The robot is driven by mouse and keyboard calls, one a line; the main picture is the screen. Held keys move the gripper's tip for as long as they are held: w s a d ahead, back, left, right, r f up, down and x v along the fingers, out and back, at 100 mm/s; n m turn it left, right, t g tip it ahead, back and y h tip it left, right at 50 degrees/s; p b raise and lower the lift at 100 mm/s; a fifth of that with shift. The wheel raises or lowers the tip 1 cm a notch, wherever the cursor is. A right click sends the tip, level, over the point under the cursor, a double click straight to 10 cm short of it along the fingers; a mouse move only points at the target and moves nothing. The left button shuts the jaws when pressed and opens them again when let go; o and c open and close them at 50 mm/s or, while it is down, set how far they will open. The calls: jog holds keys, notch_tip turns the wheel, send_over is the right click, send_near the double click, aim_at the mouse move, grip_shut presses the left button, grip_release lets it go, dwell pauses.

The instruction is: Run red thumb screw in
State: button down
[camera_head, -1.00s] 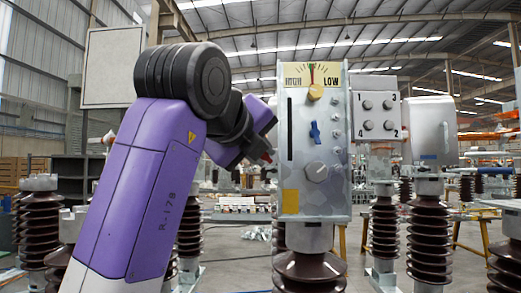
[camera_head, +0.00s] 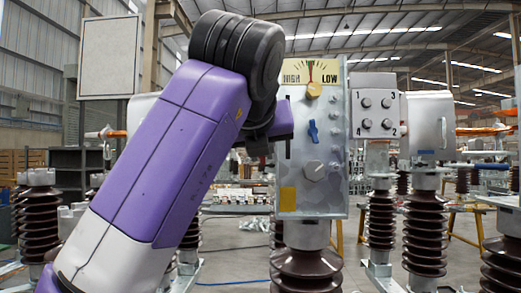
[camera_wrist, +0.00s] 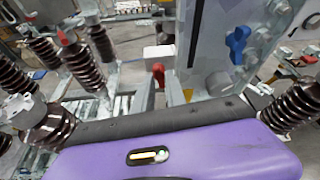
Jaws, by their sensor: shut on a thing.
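A red thumb screw (camera_wrist: 158,73) shows in the wrist view, just left of the lower edge of the grey control panel (camera_wrist: 209,35). My gripper (camera_wrist: 165,86) is shut on it, seen past the purple and black wrist housing. Whether the screw touches the panel or sits in a hole, I cannot tell. In the head view the panel (camera_head: 299,205) stands upright on a brown insulator, and my purple arm covers its left edge. The gripper and red screw are hidden behind the arm there.
Brown insulators (camera_head: 426,225) stand on both sides.

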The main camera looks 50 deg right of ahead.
jog(key=shift+f, duration=0.1)
dwell(0.3)
jog(key=c, duration=1.4)
grip_release()
jog(key=v, duration=0.8)
jog(key=shift+b, duration=0.45)
